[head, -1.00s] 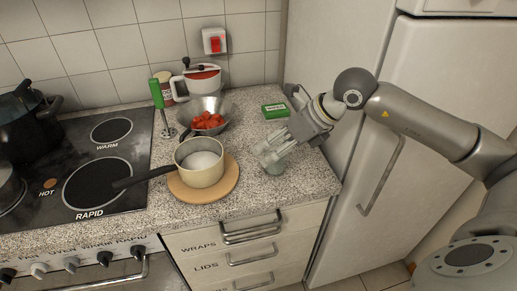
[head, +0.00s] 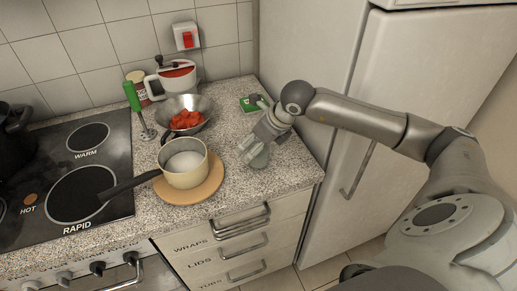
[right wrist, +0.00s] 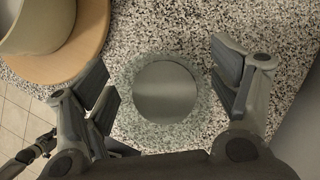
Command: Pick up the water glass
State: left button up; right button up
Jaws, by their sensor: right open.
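The water glass (head: 259,158) is clear and stands on the speckled counter, right of the pot. In the right wrist view I look down into the glass (right wrist: 166,93), which shows as a see-through ring around a smooth grey disc. My right gripper (head: 251,150) is at the glass and partly covers it in the head view. In the right wrist view the fingers of my right gripper (right wrist: 166,80) are spread on either side of the glass, with counter visible between glass and right finger. My left gripper is not seen in the head view.
A cream pot (head: 184,166) with a dark handle sits on a round wooden board (head: 213,185) left of the glass. A metal bowl (head: 193,103) of red pieces, a green-handled blender (head: 133,97) and a green box (head: 251,103) stand behind. The fridge (head: 305,60) is at right.

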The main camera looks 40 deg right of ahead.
jog(key=shift+w+a+f, duration=0.1)
jog(key=shift+w+f, duration=0.25)
jog(key=shift+f, duration=0.3)
jog(key=shift+r, duration=0.1)
jog(key=c, duration=1.4)
jog(key=shift+o, duration=0.2)
